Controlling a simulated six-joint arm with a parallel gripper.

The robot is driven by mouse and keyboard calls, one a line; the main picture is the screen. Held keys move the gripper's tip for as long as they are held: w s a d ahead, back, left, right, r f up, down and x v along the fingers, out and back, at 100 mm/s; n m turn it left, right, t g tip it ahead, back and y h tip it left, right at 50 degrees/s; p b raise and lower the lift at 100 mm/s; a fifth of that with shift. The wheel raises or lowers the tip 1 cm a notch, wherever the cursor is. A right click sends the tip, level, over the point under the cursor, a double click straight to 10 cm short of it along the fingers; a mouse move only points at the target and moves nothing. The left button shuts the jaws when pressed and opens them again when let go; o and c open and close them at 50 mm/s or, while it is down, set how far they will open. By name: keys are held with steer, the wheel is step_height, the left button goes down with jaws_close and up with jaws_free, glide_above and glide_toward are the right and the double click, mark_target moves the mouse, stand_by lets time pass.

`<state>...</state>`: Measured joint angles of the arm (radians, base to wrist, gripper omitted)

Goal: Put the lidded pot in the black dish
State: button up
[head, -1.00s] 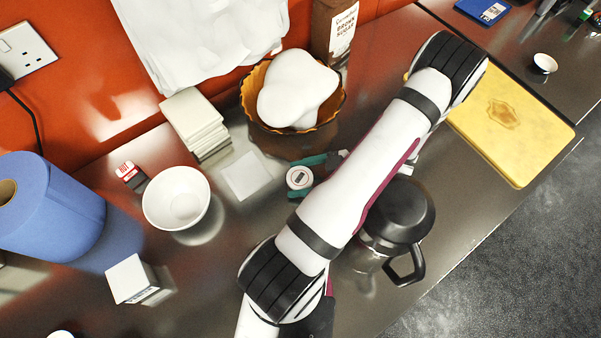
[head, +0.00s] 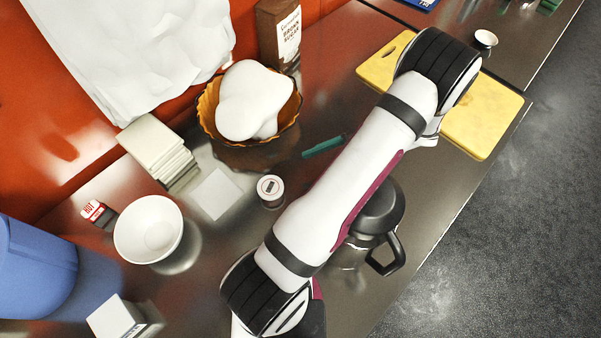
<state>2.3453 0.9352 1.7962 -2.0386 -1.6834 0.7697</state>
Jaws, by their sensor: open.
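A small round pot with a white lid and a dark mark on top (head: 270,187) stands upright on the steel counter, right of a flat white square. The teal finger of my gripper (head: 323,147) shows up and right of the pot, apart from it. The rest of my gripper is hidden behind my arm. It is open, and the pot stands free of it. I cannot make out a black dish; part of the counter is hidden by my arm.
A black-lidded jug with a handle (head: 376,214) stands right of my arm. An orange bowl holding a white lump (head: 206,118), a white bowl (head: 148,230), stacked white squares (head: 156,146) and a brown sugar bag (head: 279,35) lie left. A yellow board (head: 480,128) lies right.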

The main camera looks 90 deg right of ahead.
steer(key=w+d+r+g+h, duration=0.1)
steer(key=w+d+r, duration=0.1)
steer(key=w+d, duration=0.2)
steer(key=w+d+r+g+h, duration=0.1)
steer(key=w+d+h, duration=0.1)
steer(key=w+d, duration=0.3)
steer(key=w+d+r+m+g+h, duration=0.1)
steer(key=w+d+r+h, duration=0.1)
steer(key=w+d, duration=0.2)
steer(key=shift+w+d+r+g, duration=0.15)
steer(key=shift+d, duration=0.7)
steer(key=shift+w+d+r+g, duration=0.15)
steer(key=shift+d, duration=0.65)
steer(key=w+d+r+m+g+h, duration=0.1)
steer(key=w+d+r+h, duration=0.2)
steer(key=w+r, duration=0.35)
steer(key=w+a+r+m+g+h, duration=0.1)
steer(key=w+a+r+m+g, duration=0.4)
steer(key=w+a, duration=0.55)
steer(key=s+a+g+y, duration=0.1)
steer(key=s+a+y, duration=0.2)
steer(key=a, duration=0.9)
steer(key=s+a+f+g+y, duration=0.1)
steer(key=s+a+y, duration=0.2)
steer(key=a, duration=1)
steer(key=s+a+y, duration=0.3)
steer(key=a, duration=1)
steer(key=shift+s+a+f+g, duration=0.2)
steer(key=shift+s+g, duration=0.1)
steer(key=shift+g, duration=0.1)
